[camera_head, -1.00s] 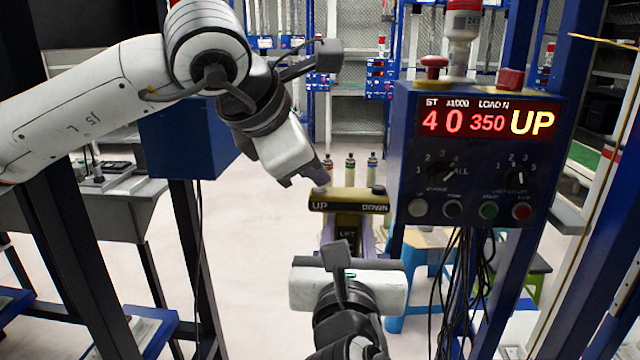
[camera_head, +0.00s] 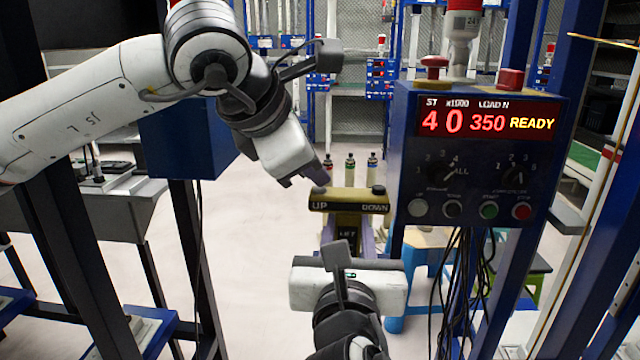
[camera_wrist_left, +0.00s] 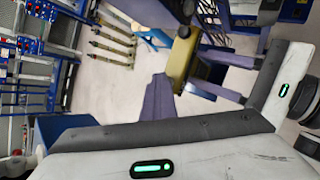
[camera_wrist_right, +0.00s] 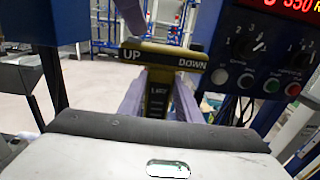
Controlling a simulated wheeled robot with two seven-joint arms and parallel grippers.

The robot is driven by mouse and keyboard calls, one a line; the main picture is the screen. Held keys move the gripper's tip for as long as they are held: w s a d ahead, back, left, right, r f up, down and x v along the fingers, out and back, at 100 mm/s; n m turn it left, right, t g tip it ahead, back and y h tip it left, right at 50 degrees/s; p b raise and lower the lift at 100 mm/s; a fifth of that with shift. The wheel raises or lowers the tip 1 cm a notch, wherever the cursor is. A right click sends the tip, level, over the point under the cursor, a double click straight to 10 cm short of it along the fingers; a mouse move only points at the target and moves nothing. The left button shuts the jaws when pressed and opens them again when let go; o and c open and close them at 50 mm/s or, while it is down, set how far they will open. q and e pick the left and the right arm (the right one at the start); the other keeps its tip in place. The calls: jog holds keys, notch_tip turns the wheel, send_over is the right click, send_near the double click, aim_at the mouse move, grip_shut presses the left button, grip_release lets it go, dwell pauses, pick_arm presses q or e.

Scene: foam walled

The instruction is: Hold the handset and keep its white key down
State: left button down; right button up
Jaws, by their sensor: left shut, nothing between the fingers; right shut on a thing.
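The handset (camera_head: 348,206) is a yellow-and-black T-shaped pendant with its top bar marked UP and DOWN. A small dark key (camera_head: 318,190) stands at the UP end and another (camera_head: 378,189) at the DOWN end; I cannot make out a white one. My right gripper (camera_wrist_right: 158,95) is shut on the handset's stem, one purple finger on each side, and holds it upright. My left gripper (camera_head: 318,181) is shut and empty, its tips close to the UP key. Whether they touch cannot be told. The handset also shows in the left wrist view (camera_wrist_left: 180,55).
A blue control box (camera_head: 480,155) stands right of the handset; its red display reads 40, 350 and READY. Black cables (camera_head: 465,270) hang below it. Blue posts flank the space. A blue stool (camera_head: 425,262) stands behind.

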dwell(0.3)
pick_arm(q)
jog(key=shift+r, duration=0.9)
jog(key=shift+r, duration=2.55)
pick_arm(e)
jog(key=o, duration=1.2)
jog(key=shift+o, duration=0.2)
